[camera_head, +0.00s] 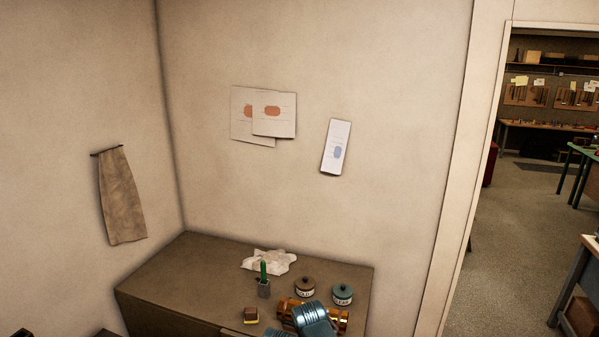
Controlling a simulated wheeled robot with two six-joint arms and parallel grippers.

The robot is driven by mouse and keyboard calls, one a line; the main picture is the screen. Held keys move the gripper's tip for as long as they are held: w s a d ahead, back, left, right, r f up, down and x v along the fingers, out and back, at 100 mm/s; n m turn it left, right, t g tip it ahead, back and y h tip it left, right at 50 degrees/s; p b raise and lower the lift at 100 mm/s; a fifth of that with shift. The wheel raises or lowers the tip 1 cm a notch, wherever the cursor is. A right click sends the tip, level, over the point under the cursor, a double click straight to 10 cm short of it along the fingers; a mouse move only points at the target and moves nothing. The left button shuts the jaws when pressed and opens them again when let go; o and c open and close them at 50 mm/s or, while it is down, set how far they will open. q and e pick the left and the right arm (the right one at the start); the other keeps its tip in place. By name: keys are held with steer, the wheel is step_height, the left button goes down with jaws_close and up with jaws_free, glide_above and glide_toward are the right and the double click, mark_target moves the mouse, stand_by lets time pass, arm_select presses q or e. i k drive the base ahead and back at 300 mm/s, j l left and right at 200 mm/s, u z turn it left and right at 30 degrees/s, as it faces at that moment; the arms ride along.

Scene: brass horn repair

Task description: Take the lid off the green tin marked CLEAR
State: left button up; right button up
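The green tin (342,295) stands upright on the right part of the brown bench top. Its lid is on, with a small knob on top. A pale label is on its front, and the lettering is too small to read fully. A brown tin (305,288) with a similar knobbed lid and pale label stands just to its left.
A holder with a green upright item (264,283), a small yellow-and-brown block (251,315) and a crumpled white cloth (268,262) are left. The bench's left side (180,275) is clear.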

mark_target(342, 290)
steer(key=i+l+u, duration=0.15)
steer(key=i+u, duration=0.3)
steer(key=i, duration=0.65)
